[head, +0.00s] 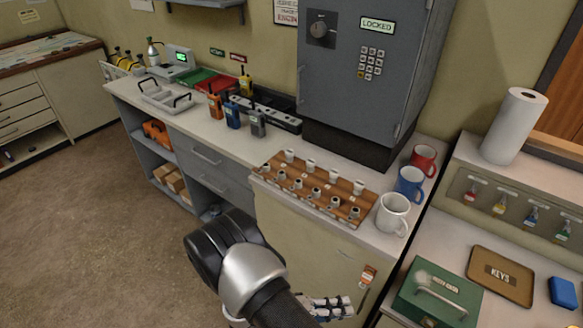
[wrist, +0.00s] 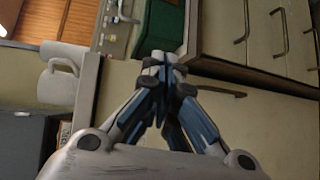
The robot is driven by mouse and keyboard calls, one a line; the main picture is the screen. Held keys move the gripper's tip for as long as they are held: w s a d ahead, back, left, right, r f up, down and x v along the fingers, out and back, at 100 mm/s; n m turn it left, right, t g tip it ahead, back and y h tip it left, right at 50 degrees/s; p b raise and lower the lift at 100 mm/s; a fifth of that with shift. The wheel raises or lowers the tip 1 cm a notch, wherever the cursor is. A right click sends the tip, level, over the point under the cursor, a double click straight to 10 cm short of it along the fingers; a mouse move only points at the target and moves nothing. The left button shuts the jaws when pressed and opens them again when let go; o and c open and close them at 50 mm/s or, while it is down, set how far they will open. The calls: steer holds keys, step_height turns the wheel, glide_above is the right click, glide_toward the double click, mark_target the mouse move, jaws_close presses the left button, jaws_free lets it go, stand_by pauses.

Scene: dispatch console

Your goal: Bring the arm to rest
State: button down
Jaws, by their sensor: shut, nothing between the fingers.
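My gripper (head: 335,306) shows at the bottom of the head view, low in front of the cream cabinet (head: 272,210) below the counter. My dark and silver arm reaches up from the bottom edge and bends there. In the wrist view the blue and grey fingers (wrist: 162,62) meet at their tips. The gripper is shut and empty. It appears apart from the cabinet front, though the exact gap cannot be told.
A wooden rack (head: 270,178) with several small knobs and three mugs, the white one (head: 392,214) nearest, stand on the counter. A grey locked safe (head: 350,100) is behind. A green box (head: 432,297) and a key tray (head: 484,265) lie right. Open floor (head: 90,235) is left.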

steer(key=s+r+m+y, duration=0.1)
steer(key=s+r+y, duration=0.2)
steer(key=r, duration=0.8)
steer(key=s+r+m+t+y, duration=0.1)
steer(key=s+r+y, duration=0.3)
steer(key=r+y, duration=0.3)
steer(key=s+d+r+t+y, duration=0.1)
steer(key=s+r+y, duration=0.3)
steer(key=r, duration=1.1)
steer(key=shift+s+r+m+y, duration=0.2)
steer(key=shift+r+m+y, duration=0.2)
steer(key=shift+y, duration=0.4)
steer(key=shift+d, duration=0.15)
